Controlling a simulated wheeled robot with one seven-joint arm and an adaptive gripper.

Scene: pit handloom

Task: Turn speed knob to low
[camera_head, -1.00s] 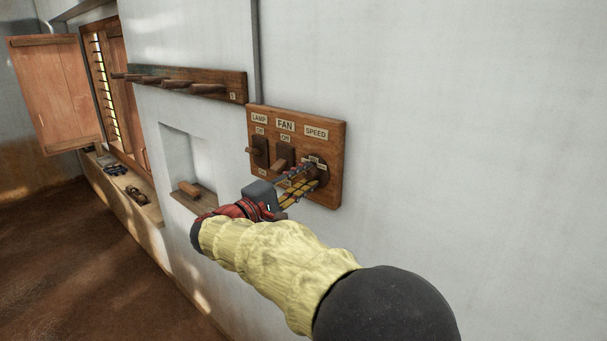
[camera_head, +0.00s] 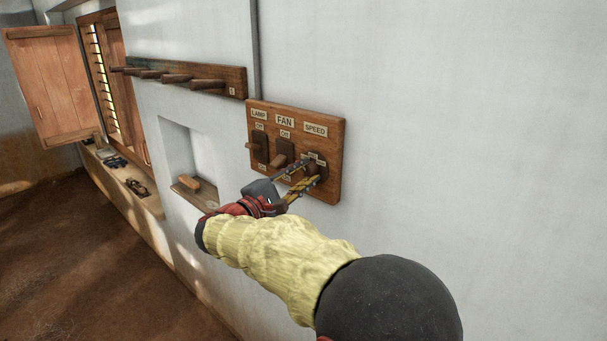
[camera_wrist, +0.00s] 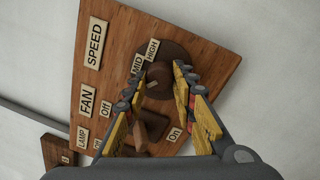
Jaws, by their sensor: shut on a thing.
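The wooden switch board (camera_head: 333,120) is on the white wall and carries LAMP, FAN and SPEED labels. The brown speed knob (camera_wrist: 158,79) is on a dark round plate (camera_wrist: 176,54) beside the SPEED label (camera_wrist: 95,43). MID and HIGH labels show on this plate in the wrist view; no LOW label can be made out. My gripper (camera_wrist: 161,70) is shut on the knob, one finger on each side. In the head view my gripper (camera_head: 315,170) reaches the board from the lower left, and its fingers hide most of the knob. A pale line shows on the knob.
The fan switch (camera_head: 283,158) and lamp switch (camera_head: 258,148) are left of the knob; the fan switch lies close to my fingers in the wrist view. A peg rail (camera_head: 205,78) and a wall niche (camera_head: 205,197) are further left. The wall right of the board is clear.

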